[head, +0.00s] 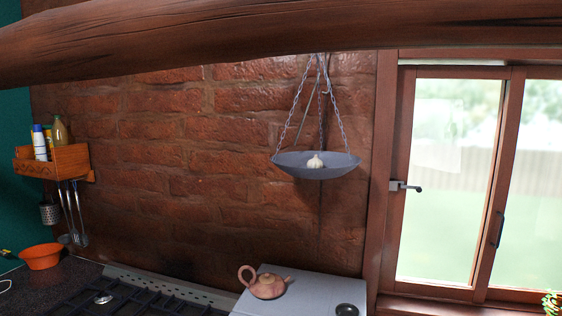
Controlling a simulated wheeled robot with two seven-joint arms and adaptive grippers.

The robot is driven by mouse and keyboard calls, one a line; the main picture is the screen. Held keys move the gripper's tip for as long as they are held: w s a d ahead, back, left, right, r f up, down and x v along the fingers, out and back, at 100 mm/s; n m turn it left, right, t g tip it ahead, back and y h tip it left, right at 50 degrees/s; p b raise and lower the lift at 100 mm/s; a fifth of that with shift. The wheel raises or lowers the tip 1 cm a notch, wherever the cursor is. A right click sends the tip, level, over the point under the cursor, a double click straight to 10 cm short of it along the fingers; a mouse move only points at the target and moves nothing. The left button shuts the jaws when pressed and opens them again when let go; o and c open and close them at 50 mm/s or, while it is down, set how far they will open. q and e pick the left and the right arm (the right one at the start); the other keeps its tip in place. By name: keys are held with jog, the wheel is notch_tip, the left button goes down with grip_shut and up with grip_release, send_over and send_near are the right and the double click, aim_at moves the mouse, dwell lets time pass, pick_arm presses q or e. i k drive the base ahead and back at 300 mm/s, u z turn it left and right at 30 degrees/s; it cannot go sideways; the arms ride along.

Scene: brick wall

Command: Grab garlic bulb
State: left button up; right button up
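A white garlic bulb (315,161) sits in a shallow grey hanging bowl (327,174), near its middle. The bowl hangs by chains (322,105) in front of the brick wall, left of the window. The bulb's lower part is hidden behind the bowl's near rim. Neither of my grippers shows in the head view.
A thick wooden beam (220,42) crosses the top. Below the bowl, a teapot (266,285) and a small dark round item (347,310) stand on a grey surface (315,290). A stove grate (120,298), an orange bowl (41,256) and a wooden shelf with bottles (68,161) are left. A window (440,180) is right.

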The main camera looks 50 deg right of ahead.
aim_at(315, 163)
jog(key=z, duration=0.3)
jog(key=i, duration=0.2)
jog(key=z, duration=2.3)
